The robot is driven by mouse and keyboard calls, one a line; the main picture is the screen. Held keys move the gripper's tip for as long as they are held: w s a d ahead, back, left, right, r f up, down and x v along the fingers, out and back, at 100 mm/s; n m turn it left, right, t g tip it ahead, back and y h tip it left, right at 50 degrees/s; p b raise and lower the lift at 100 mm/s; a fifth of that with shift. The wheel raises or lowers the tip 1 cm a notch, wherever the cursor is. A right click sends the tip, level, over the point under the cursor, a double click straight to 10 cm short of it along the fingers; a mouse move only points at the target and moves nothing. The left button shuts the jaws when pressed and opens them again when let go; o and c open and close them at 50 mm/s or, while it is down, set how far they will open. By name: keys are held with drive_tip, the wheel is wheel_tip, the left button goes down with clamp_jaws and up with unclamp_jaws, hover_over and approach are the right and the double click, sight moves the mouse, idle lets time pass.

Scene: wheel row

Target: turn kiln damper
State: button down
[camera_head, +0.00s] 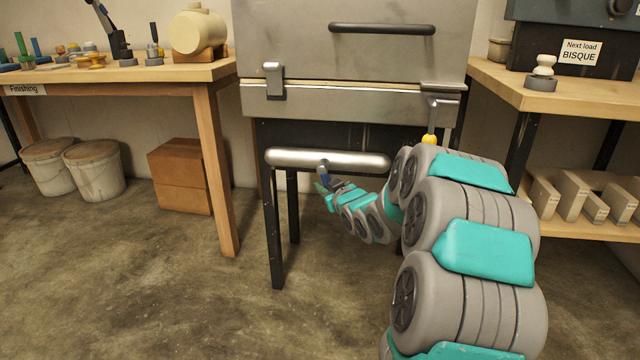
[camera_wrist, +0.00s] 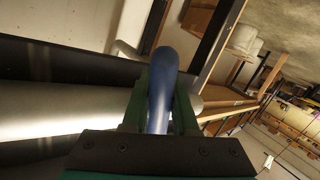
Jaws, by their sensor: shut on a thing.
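The kiln (camera_head: 350,104) is a grey metal box on black legs. Below it runs a horizontal silver pipe (camera_head: 350,160), which also crosses the left of the wrist view (camera_wrist: 60,115). A short blue damper handle (camera_head: 323,171) sits at the pipe's front, a little left of its middle. My gripper (camera_head: 326,186) is at the handle, just below the pipe. In the wrist view, the blue handle (camera_wrist: 161,84) stands between the two dark green fingers, and my gripper (camera_wrist: 160,105) is shut on it.
A yellow knob (camera_head: 429,139) hangs at the kiln's right, close to my arm. A finishing bench (camera_head: 190,75) with tools stands left, with a cardboard box (camera_head: 180,175) and lidded buckets (camera_head: 95,170) below. A shelf bench (camera_head: 560,90) stands right. The floor in front is clear.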

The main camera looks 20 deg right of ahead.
drive_tip(key=shift+s+d+r+n+g+h+p, duration=0.3)
drive_tip(key=shift+d+n+g+h+p, duration=0.2)
drive_tip(key=shift+n+g+p, duration=0.3)
drive_tip(key=shift+s+d+r+n+g+h+p, duration=0.25)
drive_tip(key=shift+s+d+n+g+h+p, duration=0.25)
drive_tip(key=shift+n, duration=0.35)
drive_tip(key=shift+s+d+r+n+g+h+p, duration=0.3)
drive_tip(key=shift+d+n+g+p, duration=0.3)
drive_tip(key=shift+n+g, duration=0.25)
drive_tip(key=shift+f, duration=0.1)
drive_tip(key=c, duration=0.7)
unclamp_jaws()
drive_tip(key=shift+w, duration=0.1)
